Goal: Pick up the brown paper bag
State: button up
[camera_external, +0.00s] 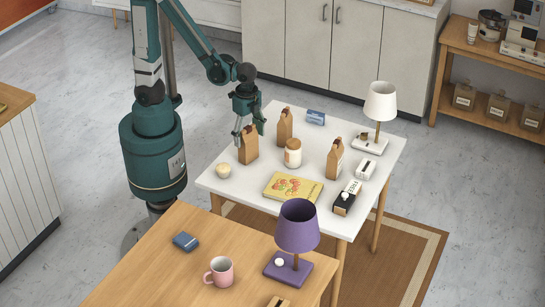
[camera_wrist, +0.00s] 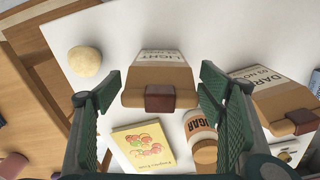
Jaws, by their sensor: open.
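Three brown paper bags stand on the white table: one at the left (camera_external: 248,150), one at the back (camera_external: 285,128) and one at the right (camera_external: 335,160). My gripper (camera_external: 249,130) is open over the left bag, with its fingers around the bag's top. In the wrist view, this bag, lettered "LIGHT" (camera_wrist: 160,78), stands between my spread fingers (camera_wrist: 159,80), with its dark closure toward the camera. Gaps show on both sides of it. A second bag, lettered "DARK" (camera_wrist: 285,98), is outside the right finger.
A sugar jar (camera_external: 293,153) stands close to the bags, near my right finger in the wrist view (camera_wrist: 200,130).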

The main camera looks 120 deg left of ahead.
jog(key=shift+c, duration=0.4)
jog(key=c, duration=1.3)
jog(key=shift+r, duration=0.1)
jog(key=shift+r+p, duration=1.5)
jog(key=shift+r, duration=3.4)
